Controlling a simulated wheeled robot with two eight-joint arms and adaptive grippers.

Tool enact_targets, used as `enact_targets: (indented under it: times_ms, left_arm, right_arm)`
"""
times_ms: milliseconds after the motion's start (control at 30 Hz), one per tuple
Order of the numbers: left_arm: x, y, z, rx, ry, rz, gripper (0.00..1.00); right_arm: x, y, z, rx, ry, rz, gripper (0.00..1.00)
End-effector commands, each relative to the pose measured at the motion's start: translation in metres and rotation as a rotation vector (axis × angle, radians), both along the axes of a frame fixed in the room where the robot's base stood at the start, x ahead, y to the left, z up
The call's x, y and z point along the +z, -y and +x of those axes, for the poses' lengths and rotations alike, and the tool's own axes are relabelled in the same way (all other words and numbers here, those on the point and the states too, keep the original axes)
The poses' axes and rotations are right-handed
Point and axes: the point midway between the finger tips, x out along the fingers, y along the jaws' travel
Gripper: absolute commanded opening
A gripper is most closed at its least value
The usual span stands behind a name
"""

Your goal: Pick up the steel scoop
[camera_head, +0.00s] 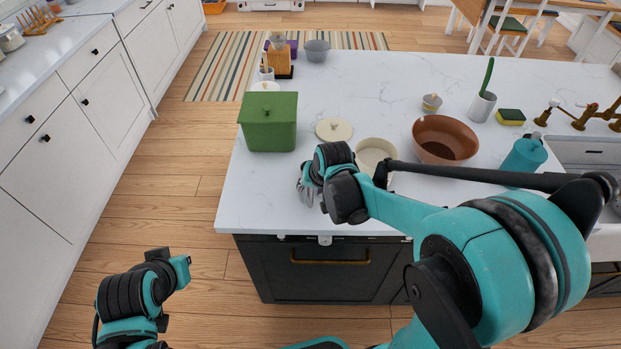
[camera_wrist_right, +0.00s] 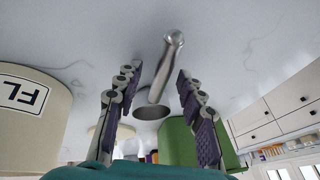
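The steel scoop shows in the right wrist view, with its long handle (camera_wrist_right: 166,68) between my fingers and its round bowl (camera_wrist_right: 152,107) beyond. In the head view my right arm and gripper cover it, so I cannot pick it out there. My right gripper (camera_wrist_right: 155,88) is open, one finger on each side of the scoop, with gaps visible beside the handle. In the head view this gripper (camera_head: 309,190) is low over the counter's front edge. My left arm shows at the lower left, but its fingers are not seen.
A green lidded bin (camera_head: 268,136) stands left of my right gripper on the white counter (camera_head: 262,197). A cream canister (camera_head: 375,150) stands close on the right, with a round lid (camera_head: 333,129) behind. A brown bowl (camera_head: 444,138) is further right.

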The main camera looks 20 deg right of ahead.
Motion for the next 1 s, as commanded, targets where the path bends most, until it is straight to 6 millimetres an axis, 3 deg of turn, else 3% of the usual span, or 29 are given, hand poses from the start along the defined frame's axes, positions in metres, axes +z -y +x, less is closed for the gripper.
enact_targets:
  times_ms: [333, 367, 500, 867, 1000]
  left_arm:
    - [-0.001, 0.000, 0.000, 0.000, 0.000, 0.000, 0.00]
    - [-0.001, 0.000, 0.000, 0.000, 0.000, 0.000, 0.00]
    - [-0.001, 0.000, 0.000, 0.000, 0.000, 0.000, 0.00]
    - [0.000, 0.000, 0.000, 0.000, 0.000, 0.000, 0.00]
    - [0.010, 0.000, 0.000, 0.000, 0.000, 0.000, 0.00]
  right_arm:
    - [-0.002, 0.000, 0.000, 0.000, 0.000, 0.000, 0.39]
    - [-0.002, 0.000, 0.000, 0.000, 0.000, 0.000, 0.36]
    - [-0.002, 0.000, 0.000, 0.000, 0.000, 0.000, 0.00]
    - [0.001, 0.000, 0.000, 0.000, 0.000, 0.000, 0.00]
    - [0.017, 0.000, 0.000, 0.000, 0.000, 0.000, 0.00]
